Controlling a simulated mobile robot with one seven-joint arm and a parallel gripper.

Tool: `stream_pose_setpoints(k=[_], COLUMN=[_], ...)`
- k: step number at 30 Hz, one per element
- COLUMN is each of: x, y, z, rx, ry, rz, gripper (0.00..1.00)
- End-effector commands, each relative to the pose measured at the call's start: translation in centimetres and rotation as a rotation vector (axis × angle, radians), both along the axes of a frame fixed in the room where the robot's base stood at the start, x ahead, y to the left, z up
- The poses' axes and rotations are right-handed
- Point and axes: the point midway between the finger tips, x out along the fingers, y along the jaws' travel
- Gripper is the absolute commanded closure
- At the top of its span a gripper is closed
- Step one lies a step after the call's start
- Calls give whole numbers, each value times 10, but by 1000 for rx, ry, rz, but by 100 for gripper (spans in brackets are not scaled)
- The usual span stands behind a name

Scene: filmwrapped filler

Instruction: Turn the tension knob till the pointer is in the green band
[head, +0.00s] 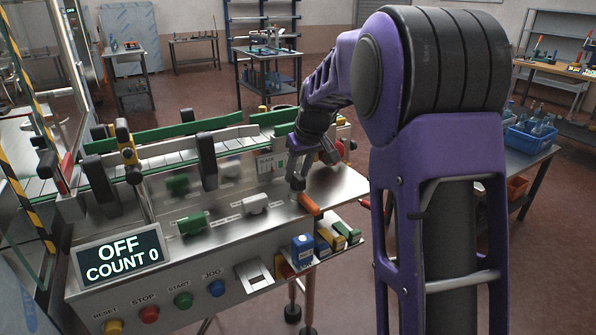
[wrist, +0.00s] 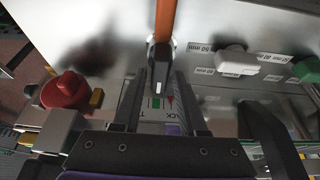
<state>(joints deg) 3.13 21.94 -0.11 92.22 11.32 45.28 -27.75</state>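My gripper (head: 298,183) points down over the machine's top plate, just beside an orange bar (head: 309,204). In the wrist view, its fingers (wrist: 161,80) stand apart on both sides of a black block (wrist: 160,58) at the near end of the orange bar (wrist: 165,18). I cannot tell whether they touch it. A label plate with partly hidden "SLACK" lettering (head: 265,164) stands behind my gripper. In the wrist view, the plate (wrist: 175,128) shows a green patch and a reddish mark between the fingers. I cannot make out clearly where the pointer stands.
A display (head: 122,255) reads OFF, COUNT 0. A green knob (head: 192,224) and a white knob (head: 256,203) are on the top plate. Reset, stop, start and jog buttons line the front. A red knob (wrist: 65,92) is left of my fingers. Guide rails (head: 165,130) run behind.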

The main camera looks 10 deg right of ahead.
Motion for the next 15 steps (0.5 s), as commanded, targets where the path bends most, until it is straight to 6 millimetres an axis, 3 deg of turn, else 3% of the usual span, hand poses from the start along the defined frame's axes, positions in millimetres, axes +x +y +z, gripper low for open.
stream_pose_setpoints(k=[1, 6, 15], x=[0, 0, 0], y=[0, 0, 0], z=[0, 0, 0], rx=[0, 0, 0], ry=[0, 0, 0], rz=[0, 0, -4], gripper=[70, 100, 100])
